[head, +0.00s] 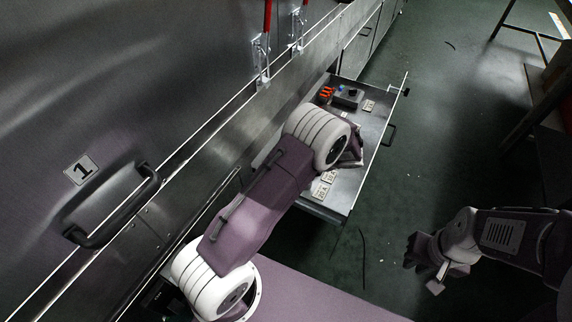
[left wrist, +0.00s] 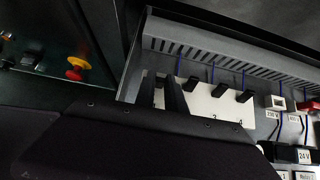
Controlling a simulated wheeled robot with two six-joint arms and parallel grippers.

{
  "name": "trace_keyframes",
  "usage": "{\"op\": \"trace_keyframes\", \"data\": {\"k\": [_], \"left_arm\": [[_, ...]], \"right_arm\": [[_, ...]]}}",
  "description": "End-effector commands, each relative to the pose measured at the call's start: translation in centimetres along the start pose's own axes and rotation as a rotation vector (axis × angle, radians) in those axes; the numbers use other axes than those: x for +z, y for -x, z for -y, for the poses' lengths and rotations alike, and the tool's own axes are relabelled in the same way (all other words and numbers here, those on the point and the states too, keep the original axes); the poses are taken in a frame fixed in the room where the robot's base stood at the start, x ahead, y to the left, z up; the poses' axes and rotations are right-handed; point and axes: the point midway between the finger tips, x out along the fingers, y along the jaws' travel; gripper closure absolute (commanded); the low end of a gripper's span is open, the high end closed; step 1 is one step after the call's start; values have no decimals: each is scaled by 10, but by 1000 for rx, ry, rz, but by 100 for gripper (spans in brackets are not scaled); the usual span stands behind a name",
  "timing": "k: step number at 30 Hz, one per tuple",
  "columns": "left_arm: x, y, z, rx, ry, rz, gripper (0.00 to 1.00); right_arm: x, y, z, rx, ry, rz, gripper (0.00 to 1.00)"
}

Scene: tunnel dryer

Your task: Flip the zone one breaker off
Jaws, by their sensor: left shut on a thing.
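In the left wrist view, a white plate (left wrist: 205,106) carries a row of black breaker levers, with small digits below them. The two dark fingers of my left gripper (left wrist: 161,96) are at the left end of this row, shut on the lever there, which they mostly hide. I take it as the zone one breaker; its digit is not visible. The other levers (left wrist: 220,90) stand to the right, clear of the fingers. In the head view my left arm covers the breaker row. My right gripper (head: 427,272) hangs empty over the floor, its fingers apart.
An open drawer panel (head: 373,122) holds orange parts (head: 326,94) and a dark box (head: 348,97). A slotted grey duct (left wrist: 215,52) runs behind the levers. A red-and-yellow button (left wrist: 76,68) is at left. The large door (head: 60,110) has a black handle.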

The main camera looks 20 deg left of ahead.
Motion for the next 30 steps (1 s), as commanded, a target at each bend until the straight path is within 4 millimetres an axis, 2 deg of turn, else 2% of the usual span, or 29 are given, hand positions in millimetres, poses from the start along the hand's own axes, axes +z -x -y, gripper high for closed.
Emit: {"op": "trace_keyframes", "data": {"k": [12, 27, 28, 30], "left_arm": [[-7, 3, 0, 1, -1, 173, 100], [-8, 4, 0, 1, 0, 193, 100], [-8, 4, 0, 1, 0, 192, 83], [-8, 4, 0, 1, 0, 192, 64]], "right_arm": [[0, 3, 0, 0, 0, 0, 82], [0, 3, 0, 0, 0, 0, 82], [0, 3, 0, 0, 0, 0, 82], [0, 3, 0, 0, 0, 0, 82]]}}
